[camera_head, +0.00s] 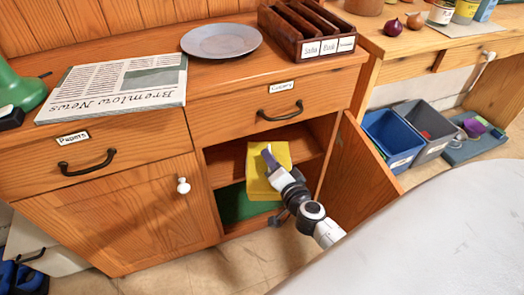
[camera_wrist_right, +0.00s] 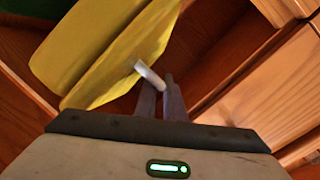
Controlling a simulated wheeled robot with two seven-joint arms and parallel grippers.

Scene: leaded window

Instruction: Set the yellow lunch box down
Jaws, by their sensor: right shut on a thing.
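The yellow lunch box (camera_head: 284,156) is in front of the open cupboard's shelf space, under the right-hand drawer. My right gripper (camera_head: 270,158) reaches it from the lower right and is shut on it. In the right wrist view the lunch box (camera_wrist_right: 105,55) fills the upper left, tilted in the picture. The fingers (camera_wrist_right: 162,98) are close together at a short pale bar, seemingly its handle, by its edge. Whether the box's underside touches the shelf is hidden. My left gripper is not in view.
The cupboard's open door (camera_head: 360,180) stands close to the right of my arm. A green thing (camera_head: 236,205) lies in the lower compartment. A middle shelf (camera_head: 225,165) crosses the opening. A newspaper (camera_head: 120,85), a grey plate (camera_head: 221,41) and a wooden rack (camera_head: 300,30) occupy the top.

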